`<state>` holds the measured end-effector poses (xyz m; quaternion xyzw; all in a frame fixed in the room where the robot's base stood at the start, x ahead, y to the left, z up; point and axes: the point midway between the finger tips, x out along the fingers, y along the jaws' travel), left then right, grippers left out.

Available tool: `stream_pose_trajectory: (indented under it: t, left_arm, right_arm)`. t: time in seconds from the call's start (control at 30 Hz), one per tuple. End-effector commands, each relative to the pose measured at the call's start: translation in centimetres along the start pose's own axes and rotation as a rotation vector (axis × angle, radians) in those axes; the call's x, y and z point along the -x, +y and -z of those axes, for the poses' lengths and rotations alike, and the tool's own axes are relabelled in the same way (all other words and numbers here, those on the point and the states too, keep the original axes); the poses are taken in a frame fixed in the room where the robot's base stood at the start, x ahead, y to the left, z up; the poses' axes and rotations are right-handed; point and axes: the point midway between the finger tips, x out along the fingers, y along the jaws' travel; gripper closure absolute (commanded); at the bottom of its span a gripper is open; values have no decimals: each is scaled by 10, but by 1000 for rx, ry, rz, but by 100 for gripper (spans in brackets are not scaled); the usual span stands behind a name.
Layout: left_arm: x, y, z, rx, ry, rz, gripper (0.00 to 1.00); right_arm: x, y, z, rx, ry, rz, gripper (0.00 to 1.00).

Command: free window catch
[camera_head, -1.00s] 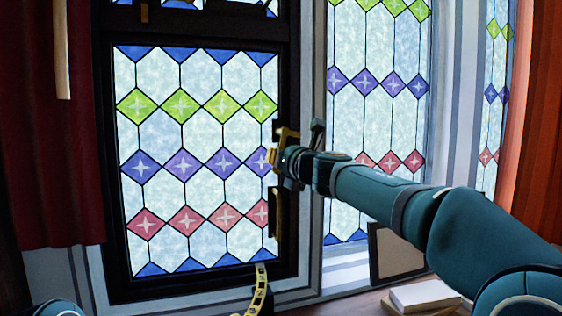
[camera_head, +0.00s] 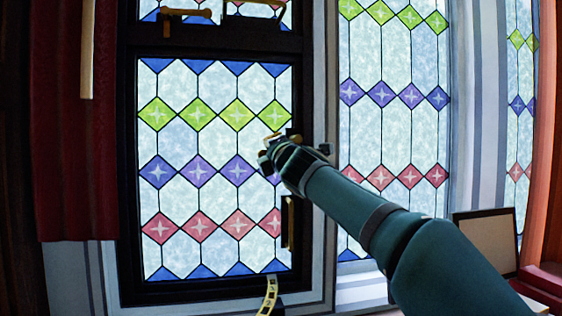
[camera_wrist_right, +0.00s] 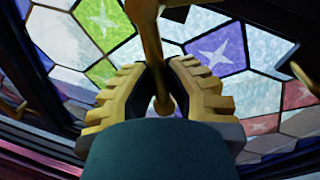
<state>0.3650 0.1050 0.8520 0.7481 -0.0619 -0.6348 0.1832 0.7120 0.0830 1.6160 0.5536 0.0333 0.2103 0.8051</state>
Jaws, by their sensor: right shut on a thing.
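The dark-framed stained-glass window (camera_head: 213,140) fills the left middle of the head view. My right gripper (camera_head: 270,152) is at its right side, in front of the glass and frame edge. In the right wrist view, my right gripper (camera_wrist_right: 160,85) is shut on a slim brass lever with a round end, which I take for the window catch (camera_wrist_right: 150,38). In the head view the gripper hides most of this lever. A brass plate (camera_head: 288,222) stands upright on the frame below.
Another brass fitting (camera_head: 187,14) sits on the upper rail. A dark red curtain (camera_head: 72,150) hangs at the left. A second patterned window (camera_head: 395,120) is at the right, with a framed panel (camera_head: 487,240) below it.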

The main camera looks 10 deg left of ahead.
Motion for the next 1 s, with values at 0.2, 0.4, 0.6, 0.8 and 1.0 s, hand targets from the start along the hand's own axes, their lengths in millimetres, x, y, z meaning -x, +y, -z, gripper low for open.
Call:
stream_pose_trajectory:
  t: [0.2,0.4,0.6,0.8,1.0]
  left_arm:
    - [-5,-1,-1,-1,0,1,53]
    - [-6,-2,-1,-1,0,1,53]
    - [-6,-2,-1,-1,0,1,53]
    - [-6,-2,-1,-1,0,1,53]
    - [-6,-2,-1,-1,0,1,53]
  right_arm:
    - [-2,10,0,-168,-33,-2,100]
    - [-3,16,-2,-277,-56,-1,100]
    - [-4,20,-4,-338,-68,-1,100]
    - [-4,22,-5,-360,-73,-1,100]
    - [-4,22,-5,-362,-73,-1,100]
